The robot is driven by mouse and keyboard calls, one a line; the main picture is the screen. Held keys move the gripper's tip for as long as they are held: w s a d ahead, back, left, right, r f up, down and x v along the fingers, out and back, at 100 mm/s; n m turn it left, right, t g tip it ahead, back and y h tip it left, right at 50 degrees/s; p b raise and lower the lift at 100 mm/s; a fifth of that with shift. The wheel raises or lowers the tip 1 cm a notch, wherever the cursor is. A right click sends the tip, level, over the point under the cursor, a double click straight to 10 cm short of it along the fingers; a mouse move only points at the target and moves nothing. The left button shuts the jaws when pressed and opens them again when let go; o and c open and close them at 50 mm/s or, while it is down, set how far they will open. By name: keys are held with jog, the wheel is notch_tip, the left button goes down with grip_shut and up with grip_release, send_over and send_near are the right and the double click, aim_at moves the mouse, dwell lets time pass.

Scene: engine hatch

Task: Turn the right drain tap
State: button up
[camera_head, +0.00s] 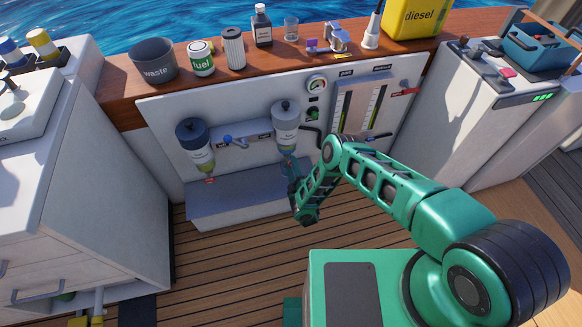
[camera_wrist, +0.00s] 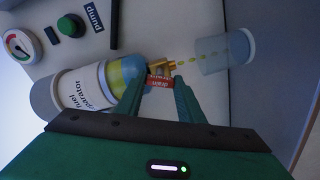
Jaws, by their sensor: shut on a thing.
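The right fuel separator (camera_head: 286,116) has a grey head and hangs on the white panel. In the wrist view the same fuel separator (camera_wrist: 80,88) lies sideways, with a clear bowl of yellow and blue liquid. Its red drain tap (camera_wrist: 160,82), lettered in white, sits by a brass fitting at the bowl's end. My gripper (camera_wrist: 160,88) has one finger on each side of the red tap and is shut on it. Yellow drops run from the fitting towards a clear cup (camera_wrist: 232,52). In the head view my arm's end partly hides the tap area.
The left separator (camera_head: 194,136) has a dark blue head and its own red tap (camera_head: 210,180). A grey ledge (camera_head: 235,207) lies below both. A gauge (camera_head: 316,85) and green pump knob (camera_head: 313,114) are above right. The wooden deck in front is clear.

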jog(key=n, duration=0.4)
jog(key=shift+s+a+f+n, duration=0.1)
jog(key=shift+s+a+n, duration=0.1)
jog(key=shift+n, duration=0.2)
dwell(0.4)
jog(key=o, duration=1.1)
jog(key=shift+f, duration=0.1)
jog(key=shift+c, duration=0.2)
jog(key=shift+w+d, duration=0.1)
jog(key=v, duration=1)
jog(key=shift+s, duration=0.4)
